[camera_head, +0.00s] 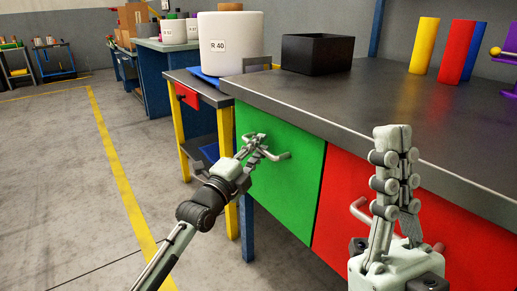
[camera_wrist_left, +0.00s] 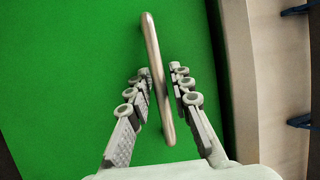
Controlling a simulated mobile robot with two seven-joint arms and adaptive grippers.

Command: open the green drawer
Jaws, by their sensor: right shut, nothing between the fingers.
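The green drawer (camera_head: 285,170) sits under the dark worktop and looks closed, its front level with the red one beside it. Its metal bar handle (camera_head: 278,156) sticks out from the front. My left gripper (camera_head: 258,148) is at this handle. In the left wrist view, the handle (camera_wrist_left: 153,60) runs between the two open fingers of my left gripper (camera_wrist_left: 160,88), with a gap visible at least on the right side. Whether a finger touches the handle is unclear. My right gripper (camera_head: 392,140) is shut and empty, pointing up in front of the red drawer.
A red drawer (camera_head: 345,195) with its own handle is right of the green one. On the worktop (camera_head: 400,100) stand a black box (camera_head: 317,54), yellow (camera_head: 424,45) and red (camera_head: 455,52) cylinders. A large white bobbin (camera_head: 230,42) stands behind. The floor at left is clear.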

